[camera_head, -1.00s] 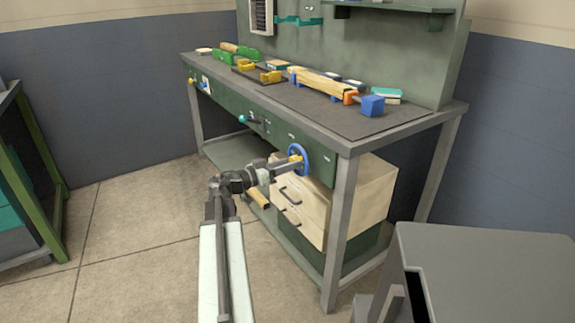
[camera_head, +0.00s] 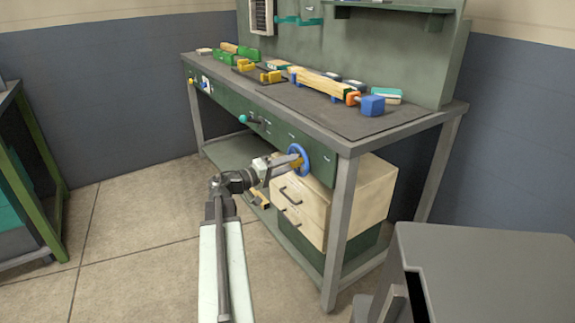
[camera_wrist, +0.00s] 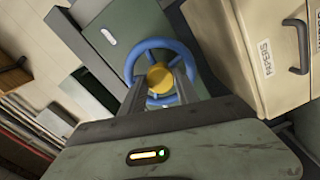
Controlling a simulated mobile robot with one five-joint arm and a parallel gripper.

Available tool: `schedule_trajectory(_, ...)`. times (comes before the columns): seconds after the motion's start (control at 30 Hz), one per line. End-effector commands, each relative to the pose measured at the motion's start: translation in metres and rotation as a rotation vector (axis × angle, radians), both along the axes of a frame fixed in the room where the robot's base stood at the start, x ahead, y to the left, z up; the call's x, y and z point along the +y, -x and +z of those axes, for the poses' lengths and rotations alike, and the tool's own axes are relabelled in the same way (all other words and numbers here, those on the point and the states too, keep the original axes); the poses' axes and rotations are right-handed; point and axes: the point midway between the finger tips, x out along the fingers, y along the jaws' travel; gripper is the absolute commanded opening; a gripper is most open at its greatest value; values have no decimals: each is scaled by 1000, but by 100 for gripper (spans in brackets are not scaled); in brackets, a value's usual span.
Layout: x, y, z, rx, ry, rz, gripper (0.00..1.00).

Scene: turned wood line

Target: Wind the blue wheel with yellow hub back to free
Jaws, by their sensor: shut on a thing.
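The blue wheel (camera_head: 306,161) stands on the green front panel of the workbench, near its right corner. It also shows in the wrist view (camera_wrist: 158,43) as a blue ring around a round yellow hub (camera_wrist: 159,76). My gripper (camera_head: 294,160) reaches the wheel from the front. In the wrist view, its two fingers (camera_wrist: 160,87) lie on either side of the yellow hub and are shut on it. The fingers cover parts of the lower rim. A white mark (camera_wrist: 108,36) shows on the panel beside the wheel.
A wooden drawer unit (camera_head: 329,207) stands under the bench, close right of the wheel in the wrist view (camera_wrist: 262,50). The bench top (camera_head: 335,124) holds tools and blocks. A grey cabinet (camera_head: 480,265) stands at front right.

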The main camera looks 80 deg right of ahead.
Motion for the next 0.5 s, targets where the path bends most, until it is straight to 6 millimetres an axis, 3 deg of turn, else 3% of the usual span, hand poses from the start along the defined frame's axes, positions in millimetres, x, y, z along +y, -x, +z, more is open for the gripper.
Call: schedule_trajectory(0.5,-1,-1,0,333,-357,4,0)
